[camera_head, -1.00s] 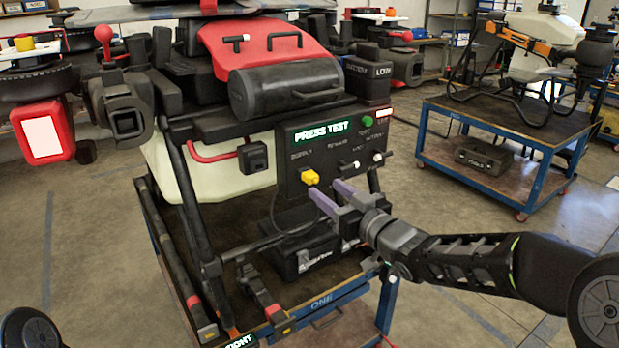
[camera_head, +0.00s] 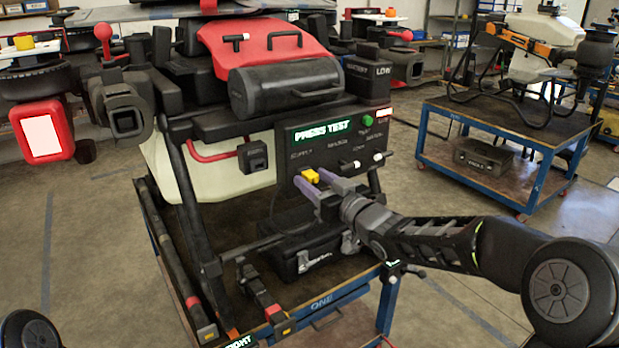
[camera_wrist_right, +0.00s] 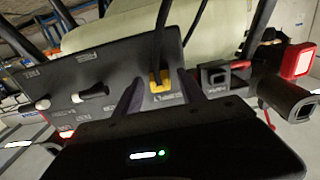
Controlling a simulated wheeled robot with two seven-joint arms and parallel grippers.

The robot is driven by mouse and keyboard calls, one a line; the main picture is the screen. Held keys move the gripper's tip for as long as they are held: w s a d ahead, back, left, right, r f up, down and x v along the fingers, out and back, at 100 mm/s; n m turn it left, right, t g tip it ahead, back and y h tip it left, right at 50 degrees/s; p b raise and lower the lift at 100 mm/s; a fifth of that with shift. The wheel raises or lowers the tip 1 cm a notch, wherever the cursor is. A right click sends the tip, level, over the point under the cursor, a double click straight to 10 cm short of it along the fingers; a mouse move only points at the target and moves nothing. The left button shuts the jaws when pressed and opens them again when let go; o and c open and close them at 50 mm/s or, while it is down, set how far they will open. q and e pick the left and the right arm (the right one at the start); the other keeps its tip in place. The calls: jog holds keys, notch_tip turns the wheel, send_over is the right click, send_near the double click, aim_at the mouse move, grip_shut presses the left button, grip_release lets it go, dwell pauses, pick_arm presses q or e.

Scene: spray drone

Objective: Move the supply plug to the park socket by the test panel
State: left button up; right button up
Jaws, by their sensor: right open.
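The yellow supply plug (camera_head: 310,176) sits in the socket marked SUPPLY on the dark test panel (camera_head: 336,136), its black cable hanging down. It also shows in the right wrist view (camera_wrist_right: 160,81). My right gripper (camera_head: 311,178) is open, with its purple fingers on either side of the plug; I cannot tell whether they touch it. The park socket (camera_head: 253,156) is a black box left of the panel, on the pale tank, and looks empty. It also shows in the right wrist view (camera_wrist_right: 216,73). My left gripper is out of view.
Knobs and a switch (camera_head: 349,165) sit on the panel right of the plug. A black frame leg (camera_head: 186,205) stands left of the park socket. A black case (camera_head: 305,252) lies below on the blue cart. Another cart (camera_head: 480,150) stands at right.

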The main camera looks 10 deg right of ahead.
jog(key=shift+b, duration=0.4)
dwell(0.8)
grip_shut()
dwell(0.5)
dwell(0.8)
jog(key=shift+s+d, duration=0.1)
jog(key=shift+v, duration=2.9)
